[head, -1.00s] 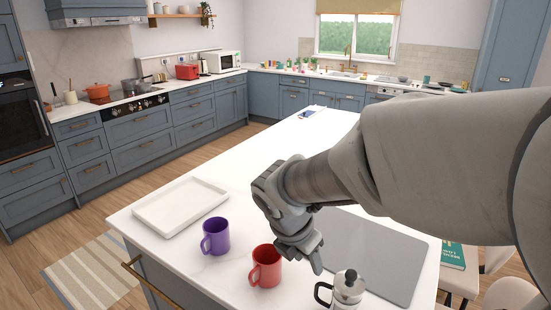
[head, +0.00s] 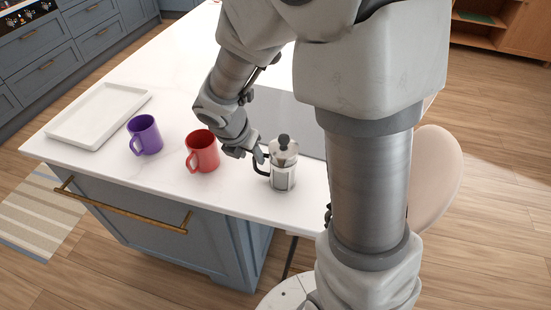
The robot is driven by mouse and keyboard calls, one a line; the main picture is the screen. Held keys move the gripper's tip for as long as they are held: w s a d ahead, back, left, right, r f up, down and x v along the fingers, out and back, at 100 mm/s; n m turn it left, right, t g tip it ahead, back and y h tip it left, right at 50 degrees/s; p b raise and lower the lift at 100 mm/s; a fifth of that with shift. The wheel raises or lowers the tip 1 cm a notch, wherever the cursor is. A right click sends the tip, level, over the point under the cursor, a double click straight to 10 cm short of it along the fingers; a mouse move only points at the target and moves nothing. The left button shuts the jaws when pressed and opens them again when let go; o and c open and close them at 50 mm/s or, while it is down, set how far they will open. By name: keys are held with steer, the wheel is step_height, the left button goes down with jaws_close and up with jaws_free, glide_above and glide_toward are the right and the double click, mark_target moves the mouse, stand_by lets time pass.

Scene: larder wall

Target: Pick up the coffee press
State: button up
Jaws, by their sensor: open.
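The coffee press (head: 284,170) stands upright on the white island top near its front edge. It has a clear and silver body, a black knob on top and a black handle on its left side. My gripper (head: 250,152) is open, just left of the press and close to its handle. From this view I cannot tell whether the fingers touch the handle or surround it.
A red mug (head: 203,152) stands close to the left of my gripper, and a purple mug (head: 146,134) stands further left. A white tray (head: 62,128) lies at the island's left end. A grey mat (head: 300,118) lies behind the press. A beige chair (head: 440,185) stands at right.

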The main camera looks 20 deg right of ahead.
mark_target(254, 162)
steer(key=b+x, duration=0.1)
steer(key=x, duration=0.3)
steer(key=shift+w+f, duration=0.1)
steer(key=shift+f, duration=0.3)
steer(key=shift+c, duration=0.3)
jaws_close()
stand_by(0.8)
